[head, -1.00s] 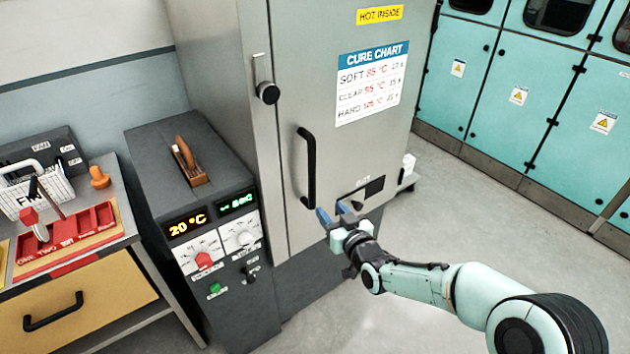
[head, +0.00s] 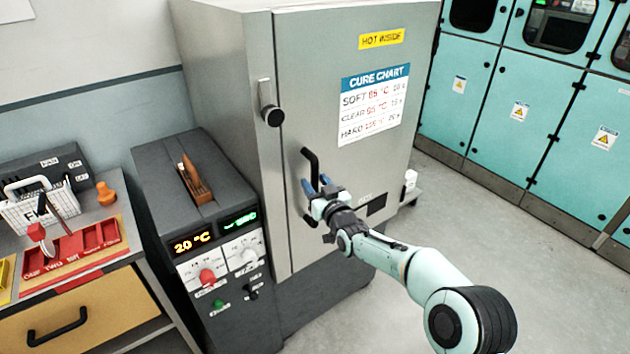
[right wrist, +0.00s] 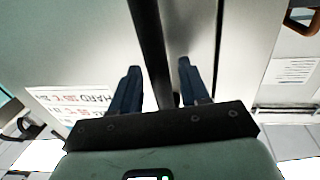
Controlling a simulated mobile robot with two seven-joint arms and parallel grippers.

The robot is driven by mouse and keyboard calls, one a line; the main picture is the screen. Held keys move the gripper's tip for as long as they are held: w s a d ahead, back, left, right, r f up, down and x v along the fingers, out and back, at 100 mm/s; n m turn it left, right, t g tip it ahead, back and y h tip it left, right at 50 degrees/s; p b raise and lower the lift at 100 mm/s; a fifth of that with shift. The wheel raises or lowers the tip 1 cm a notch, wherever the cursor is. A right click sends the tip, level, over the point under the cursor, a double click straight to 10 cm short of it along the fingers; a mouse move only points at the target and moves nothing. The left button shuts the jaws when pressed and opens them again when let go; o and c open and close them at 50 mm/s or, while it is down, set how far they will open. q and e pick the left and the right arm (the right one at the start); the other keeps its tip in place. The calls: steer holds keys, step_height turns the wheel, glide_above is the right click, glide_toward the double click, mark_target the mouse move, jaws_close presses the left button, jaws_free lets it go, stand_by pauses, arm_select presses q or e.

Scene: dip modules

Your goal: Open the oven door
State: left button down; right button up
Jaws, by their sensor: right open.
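The oven door (head: 330,60) is a large grey metal panel and appears shut. Its black vertical bar handle (head: 309,158) is near the door's left edge, partly hidden by my right gripper. My right gripper (head: 316,186) is open, with its blue fingers at the handle's middle to lower part. In the right wrist view the dark handle bar (right wrist: 150,45) runs between the two blue fingers (right wrist: 158,85), closer to the left one. I cannot tell whether either finger touches it. A round black knob (head: 272,116) on a latch plate sits above and left of the handle. My left gripper is not in view.
A dark control box (head: 190,150) with a 20 °C display stands left of the oven. A bench (head: 95,280) with a red tray (head: 75,245) is at far left. Teal cabinets (head: 540,100) line the right. Grey floor (head: 560,280) before the oven's right side is clear.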

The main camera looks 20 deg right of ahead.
steer(key=shift+w, duration=0.4)
jaws_close()
